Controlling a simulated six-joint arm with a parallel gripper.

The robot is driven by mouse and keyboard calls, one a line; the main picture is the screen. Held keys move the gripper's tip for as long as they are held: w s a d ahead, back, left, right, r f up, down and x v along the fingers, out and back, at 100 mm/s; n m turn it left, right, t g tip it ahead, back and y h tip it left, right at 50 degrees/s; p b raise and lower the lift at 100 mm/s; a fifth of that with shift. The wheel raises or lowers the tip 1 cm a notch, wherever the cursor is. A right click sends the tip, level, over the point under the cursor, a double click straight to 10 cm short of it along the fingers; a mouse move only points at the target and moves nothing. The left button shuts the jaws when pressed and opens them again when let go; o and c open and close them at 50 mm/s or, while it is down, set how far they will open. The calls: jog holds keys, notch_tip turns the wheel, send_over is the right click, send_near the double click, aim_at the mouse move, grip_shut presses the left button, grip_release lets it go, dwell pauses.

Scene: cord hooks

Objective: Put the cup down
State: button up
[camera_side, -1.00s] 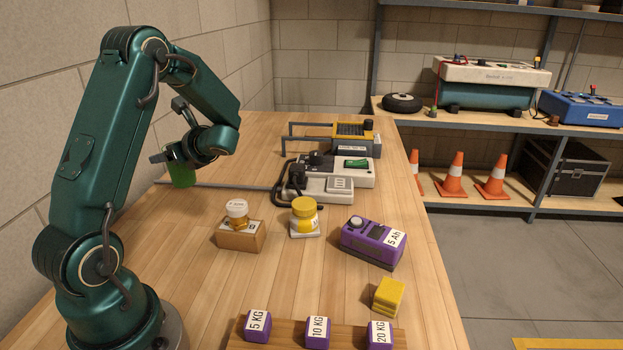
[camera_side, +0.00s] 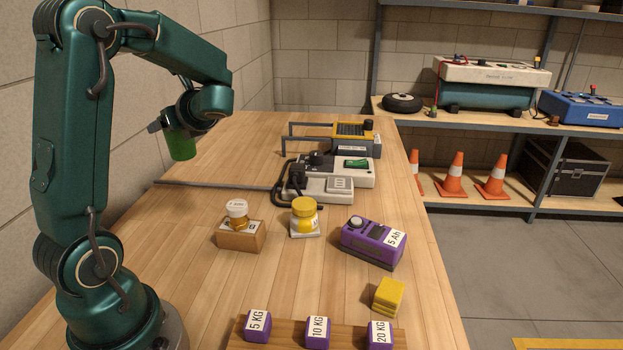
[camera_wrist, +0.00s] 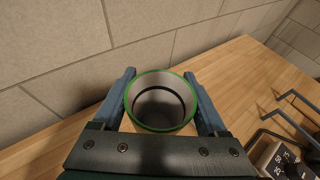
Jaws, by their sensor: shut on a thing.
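The green cup (camera_side: 181,146) hangs upright, or nearly so, from my gripper (camera_side: 174,127) at the left in the side view. In the wrist view the cup (camera_wrist: 160,88) shows its round green rim and grey inside with a dark ring; it looks empty. My gripper's two blue fingers (camera_wrist: 160,76) press on opposite sides of the cup. The cup appears to be in the air above the back left of the wooden table (camera_side: 190,215), near the wall.
A grey rod (camera_side: 220,186) runs from the left to a grey device (camera_side: 338,184) with a black cable. A jar on a cardboard box (camera_side: 240,238), a yellow jar (camera_side: 304,215) and a purple battery unit (camera_side: 371,243) stand nearer. The table's left middle looks bare.

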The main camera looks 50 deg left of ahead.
jog(key=w+d+m+t+h, duration=0.1)
jog(key=w+d+m+t, duration=0.3)
jog(key=d, duration=0.9)
jog(key=w+d+m+t, duration=0.25)
jog(key=w+d, duration=0.35)
jog(key=d, duration=0.7)
notch_tip(320, 180, down, 16)
jog(key=shift+w+r, duration=0.1)
jog(key=shift+f, duration=0.2)
jog(key=o, duration=1.2)
jog(key=shift+o, duration=0.2)
